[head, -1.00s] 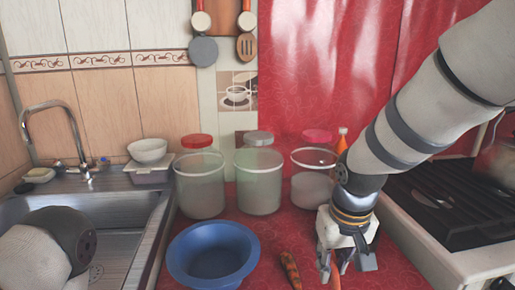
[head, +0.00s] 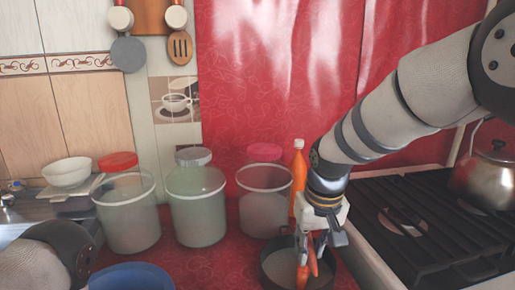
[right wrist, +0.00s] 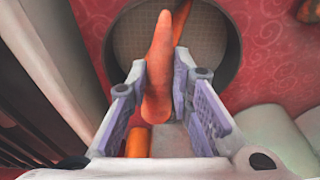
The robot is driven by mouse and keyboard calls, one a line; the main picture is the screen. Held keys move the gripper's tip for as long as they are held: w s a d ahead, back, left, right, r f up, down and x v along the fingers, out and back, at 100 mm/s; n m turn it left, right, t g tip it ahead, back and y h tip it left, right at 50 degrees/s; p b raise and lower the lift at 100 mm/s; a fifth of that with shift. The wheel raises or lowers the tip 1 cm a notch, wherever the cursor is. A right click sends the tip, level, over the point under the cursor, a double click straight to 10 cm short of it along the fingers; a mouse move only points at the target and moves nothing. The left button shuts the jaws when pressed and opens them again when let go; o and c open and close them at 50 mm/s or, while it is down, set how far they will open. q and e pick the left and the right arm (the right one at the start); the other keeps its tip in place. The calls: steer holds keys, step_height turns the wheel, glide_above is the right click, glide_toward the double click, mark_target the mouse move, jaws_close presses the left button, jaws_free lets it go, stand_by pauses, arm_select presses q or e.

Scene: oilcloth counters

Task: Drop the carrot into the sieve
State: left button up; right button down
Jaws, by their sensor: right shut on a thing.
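My right gripper (head: 312,265) is shut on an orange carrot (right wrist: 158,75), which hangs between its fingers. The carrot also shows in the head view (head: 312,256), partly covered by the fingers. The sieve (right wrist: 228,70) is round with a dark rim and a mesh bottom. In the head view the sieve (head: 270,268) lies under the right gripper, its near side cut off by the frame. The carrot overlaps the sieve in both views; its exact height above the mesh is unclear. My left gripper is out of view; only my left arm shows at lower left.
Three lidded jars, the nearest to the gripper (head: 264,210), stand behind the sieve. An orange bottle (head: 298,180) stands close behind my right gripper. A blue bowl (head: 130,278) is at lower left. A stove (head: 425,215) is at right.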

mark_target(314, 260)
step_height(314, 260, down, 3)
steer(key=shift+r, duration=0.1)
steer(key=shift+d, duration=0.1)
steer(key=c, duration=1.3)
jaws_free()
steer(key=shift+c, duration=0.2)
steer(key=shift+r, duration=0.1)
step_height(314, 260, up, 12)
steer(key=s, duration=0.2)
steer(key=shift+d, duration=0.15)
